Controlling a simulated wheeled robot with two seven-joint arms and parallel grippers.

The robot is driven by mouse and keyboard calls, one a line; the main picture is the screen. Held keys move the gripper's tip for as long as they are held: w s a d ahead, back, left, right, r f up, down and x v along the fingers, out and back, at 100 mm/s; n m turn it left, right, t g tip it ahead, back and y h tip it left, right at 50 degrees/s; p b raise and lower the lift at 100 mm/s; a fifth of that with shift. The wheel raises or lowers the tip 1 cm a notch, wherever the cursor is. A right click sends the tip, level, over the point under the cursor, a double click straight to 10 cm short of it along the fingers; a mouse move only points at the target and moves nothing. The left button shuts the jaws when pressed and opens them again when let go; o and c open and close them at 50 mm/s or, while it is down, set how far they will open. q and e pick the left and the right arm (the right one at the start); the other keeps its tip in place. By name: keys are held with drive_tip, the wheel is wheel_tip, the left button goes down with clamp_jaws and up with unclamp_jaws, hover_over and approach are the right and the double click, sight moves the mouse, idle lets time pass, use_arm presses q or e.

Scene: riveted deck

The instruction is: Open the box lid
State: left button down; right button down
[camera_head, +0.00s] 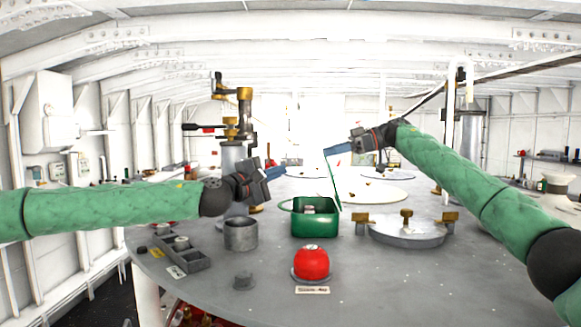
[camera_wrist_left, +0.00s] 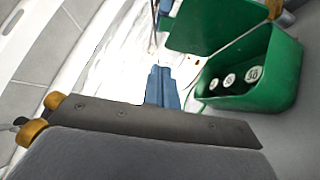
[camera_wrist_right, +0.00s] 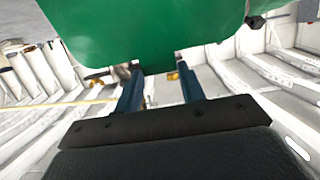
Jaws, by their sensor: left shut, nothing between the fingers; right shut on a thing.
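The green box (camera_head: 315,224) stands on the grey round table, with several round pale-topped items inside. Its inside also shows in the left wrist view, where the box (camera_wrist_left: 262,85) is at the upper right. The lid (camera_head: 333,180) stands raised, nearly upright, at the box's right side. My right gripper (camera_head: 328,151) is shut on the lid's upper edge; in the right wrist view the lid (camera_wrist_right: 150,30) fills the top, between the blue fingers. My left gripper (camera_head: 283,171) is shut and empty, above and left of the box, apart from it.
A red knob (camera_head: 311,263) with a label stands in front of the box. A grey cylinder (camera_head: 240,233) and a compartment tray (camera_head: 180,252) are to the left. A round metal hatch with brass clamps (camera_head: 407,231) is to the right. A tall brass-fitted post (camera_head: 232,150) rises behind my left gripper.

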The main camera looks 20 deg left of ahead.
drive_tip(key=shift+f, duration=0.1)
use_arm(q)
drive_tip(key=s+d+x, duration=0.1)
drive_tip(key=d+x, duration=0.1)
drive_tip(key=x, duration=0.9)
drive_tip(key=shift+d+r, duration=0.35)
drive_tip(key=shift+r, duration=0.05)
drive_tip(key=shift+w, duration=0.1)
use_arm(e)
drive_tip(key=shift+a+f, duration=0.1)
use_arm(q)
drive_tip(key=shift+w+d+r, duration=0.1)
drive_tip(key=shift+d+r, duration=0.05)
drive_tip(key=shift+d, duration=0.4)
drive_tip(key=shift+w+d+r, duration=0.1)
drive_tip(key=shift+d+r, duration=0.1)
drive_tip(key=shift+d, duration=0.35)
use_arm(e)
drive_tip(key=shift+a, duration=0.1)
drive_tip(key=c, duration=0.8)
unclamp_jaws()
drive_tip(key=shift+s, duration=0.1)
drive_tip(key=shift+c, duration=0.2)
use_arm(q)
drive_tip(key=shift+a, duration=0.2)
